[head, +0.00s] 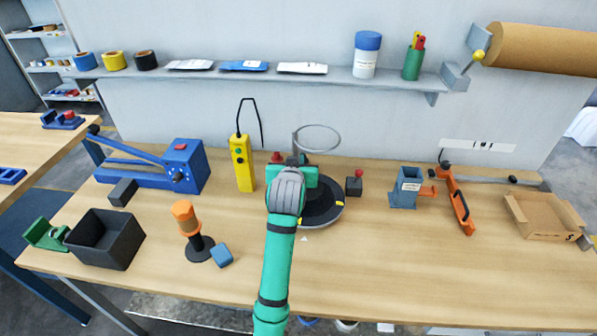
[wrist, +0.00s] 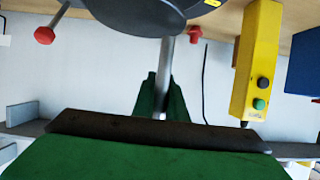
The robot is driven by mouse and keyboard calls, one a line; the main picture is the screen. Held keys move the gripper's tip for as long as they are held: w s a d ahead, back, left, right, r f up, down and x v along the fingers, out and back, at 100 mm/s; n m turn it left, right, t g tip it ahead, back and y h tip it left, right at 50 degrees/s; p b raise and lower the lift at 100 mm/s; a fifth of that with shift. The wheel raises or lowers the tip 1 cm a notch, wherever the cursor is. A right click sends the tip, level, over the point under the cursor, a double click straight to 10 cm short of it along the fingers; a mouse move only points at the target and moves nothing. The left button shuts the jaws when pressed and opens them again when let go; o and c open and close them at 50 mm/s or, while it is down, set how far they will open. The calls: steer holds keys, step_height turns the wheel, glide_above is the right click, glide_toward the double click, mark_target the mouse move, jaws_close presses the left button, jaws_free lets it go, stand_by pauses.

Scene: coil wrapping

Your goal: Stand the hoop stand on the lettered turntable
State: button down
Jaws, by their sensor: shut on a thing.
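The hoop stand's thin grey ring (head: 318,150) shows above and behind my gripper in the head view. Its upright post is mostly hidden there. My gripper (head: 294,162) is shut on the stand's grey post, which runs between the green fingers (wrist: 160,95) in the wrist view. The stand's round grey base (wrist: 135,17) shows at the top of that inverted view. The dark round turntable (head: 325,212) with yellow marks lies under and right of my gripper, partly covered by it. The base overlaps the turntable (wrist: 215,8) in view; I cannot tell whether they touch.
A yellow control box (head: 242,162) stands left of my gripper, and a black block with a red knob (head: 354,187) to its right. An orange-topped post (head: 187,222), a blue block (head: 222,256) and a black bin (head: 104,240) are front left. The front right table is clear.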

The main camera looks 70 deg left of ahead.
steer(key=f, duration=0.2)
steer(key=a+f, duration=0.1)
steer(key=f, duration=0.1)
steer(key=w+a+f, duration=0.1)
steer(key=f, duration=0.1)
steer(key=shift+w+a+f, duration=0.1)
steer(key=shift+a+f, duration=0.05)
steer(key=shift+a, duration=0.1)
steer(key=shift+w, duration=0.1)
steer(key=shift+f, duration=0.15)
steer(key=c, duration=1.8)
jaws_free()
steer(key=shift+o, duration=0.2)
